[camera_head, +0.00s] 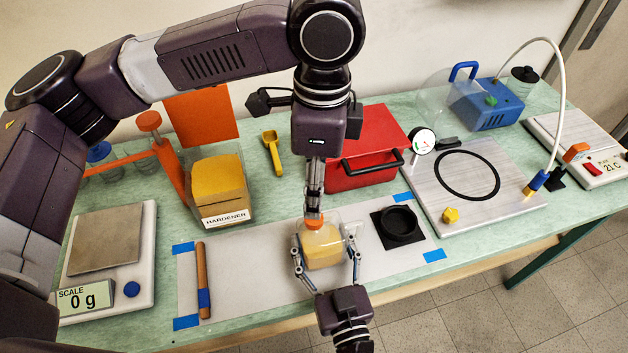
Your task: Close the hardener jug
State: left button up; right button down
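A small clear jug (323,248) with yellow contents stands on the pale mat, with a clear handle on its right side. An orange cap (313,223) is at its top, under my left gripper (314,212). The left gripper points straight down and is seen edge-on, its narrow fingers closed at the cap. I cannot tell whether the cap is seated on the jug. My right gripper (326,262) reaches from the front, with a finger on each side of the jug. A larger clear container labelled HARDENER (224,216) holds yellow material at the back left, with an upright orange panel (201,116) behind it.
A scale (131,290) reading 0 g is at the left. A wooden-handled tool (203,280) lies on the mat (245,270). A black round holder (398,223) is right of the jug. A red box (366,148), yellow scoop (272,150), metal plate (478,212) and blue pump (488,105) stand behind.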

pick_arm(q)
jog(key=n, duration=0.6)
jog(key=shift+r+n, duration=0.25)
jog(key=shift+n, duration=0.05)
jog(key=n, duration=0.6)
jog(key=shift+s+r, duration=0.1)
jog(key=shift+r, duration=0.1)
jog(key=shift+f, duration=4)
